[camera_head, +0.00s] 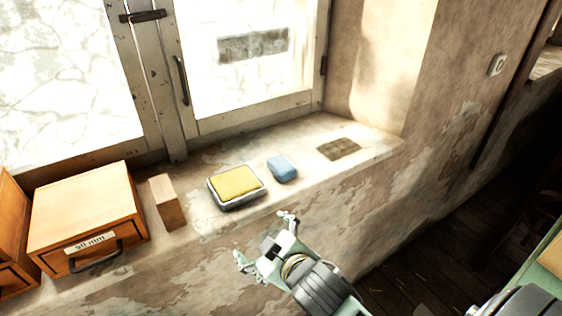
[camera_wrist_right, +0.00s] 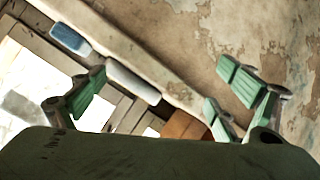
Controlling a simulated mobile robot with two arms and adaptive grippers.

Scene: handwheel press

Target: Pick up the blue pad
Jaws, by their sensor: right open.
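The blue pad (camera_head: 282,168) is a small rounded block lying on the window sill, right of the yellow pad. It also shows in the right wrist view (camera_wrist_right: 70,39), at the upper left. My right gripper (camera_head: 264,238) is open and empty in front of the sill, below and apart from the blue pad. Its green fingers show spread wide in the right wrist view. My left gripper is in neither view.
A yellow pad in a grey tray (camera_head: 236,204) sits close left of the blue pad. A wooden block (camera_head: 167,201) and a wooden drawer box (camera_head: 86,221) stand farther left. A brown patch (camera_head: 339,149) marks the sill to the right. The window (camera_head: 250,60) is behind.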

